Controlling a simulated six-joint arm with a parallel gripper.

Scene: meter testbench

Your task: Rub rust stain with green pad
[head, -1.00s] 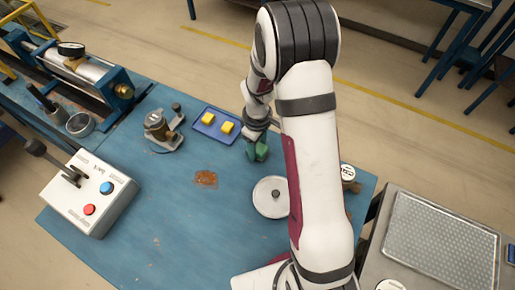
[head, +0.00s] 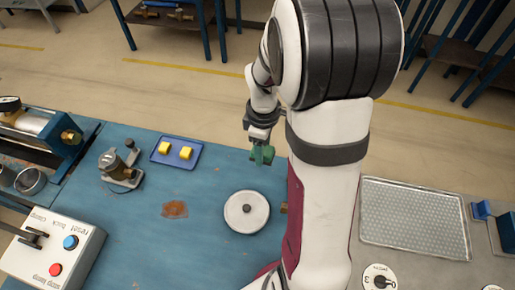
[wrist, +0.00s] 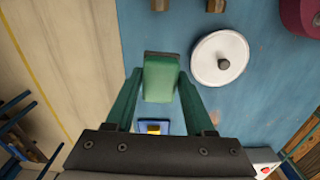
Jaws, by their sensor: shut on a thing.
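My gripper (head: 262,150) is shut on the green pad (wrist: 160,77), which sits between the two green fingers in the wrist view. The pad also shows as a small green shape (head: 263,157) in the head view. It is held above the far edge of the blue bench, apart from the stain. The rust stain (head: 174,209) is an orange-brown patch on the bench top, left of and nearer than my gripper. I cannot make out the stain in the wrist view.
A white round disc with a knob (head: 246,218) lies right of the stain. A blue tray (head: 158,158) with yellow blocks lies beyond it. A metal fitting (head: 121,170) and a button box (head: 62,243) stand left. The bench in front of the stain is clear.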

